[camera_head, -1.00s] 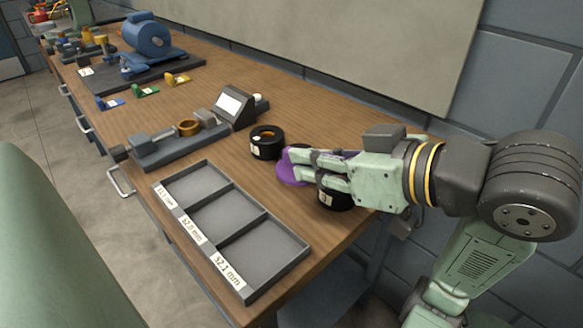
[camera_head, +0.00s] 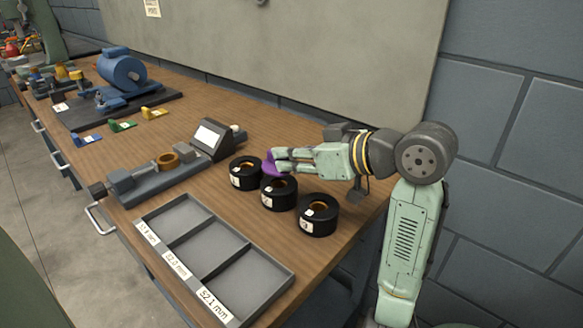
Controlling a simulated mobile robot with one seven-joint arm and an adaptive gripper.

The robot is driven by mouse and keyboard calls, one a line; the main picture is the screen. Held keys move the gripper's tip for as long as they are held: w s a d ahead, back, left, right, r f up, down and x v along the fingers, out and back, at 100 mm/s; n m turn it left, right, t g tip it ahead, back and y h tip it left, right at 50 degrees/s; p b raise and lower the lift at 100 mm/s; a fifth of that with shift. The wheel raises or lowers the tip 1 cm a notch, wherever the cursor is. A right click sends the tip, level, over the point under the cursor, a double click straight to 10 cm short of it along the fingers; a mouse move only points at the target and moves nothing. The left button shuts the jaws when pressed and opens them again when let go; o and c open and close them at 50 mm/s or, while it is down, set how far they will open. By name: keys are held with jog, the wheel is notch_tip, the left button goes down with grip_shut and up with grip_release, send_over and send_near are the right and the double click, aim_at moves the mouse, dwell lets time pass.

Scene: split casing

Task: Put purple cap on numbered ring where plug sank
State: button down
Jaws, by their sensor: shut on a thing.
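My gripper (camera_head: 276,161) is shut on the purple cap (camera_head: 269,168), a small disc held above the gap between two black rings. The left black ring (camera_head: 236,182) and the middle black ring (camera_head: 280,202) are partly covered by the cap and fingers. The right black ring (camera_head: 320,227) stands clear, nearest the front. Each ring carries a small white label on its side; the right one seems to read 3. Brownish centres show in the rings, but I cannot tell how deep any plug sits.
A grey three-compartment tray (camera_head: 207,252) with size labels lies empty at the front. A grey measuring fixture (camera_head: 153,180) with a bronze ring (camera_head: 169,159) and a display (camera_head: 209,137) stands left of the rings. A blue motor (camera_head: 122,72) is farther back.

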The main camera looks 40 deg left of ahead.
aim_at(291, 189)
jog(key=shift+f, duration=1.75)
jog(key=shift+f, duration=0.1)
jog(key=c, duration=1.6)
grip_release()
jog(key=shift+f, duration=0.1)
jog(key=shift+r+p, duration=0.3)
jog(key=shift+p, duration=0.05)
jog(key=b+v, duration=0.2)
jog(key=v, duration=1)
jog(key=shift+f, duration=0.1)
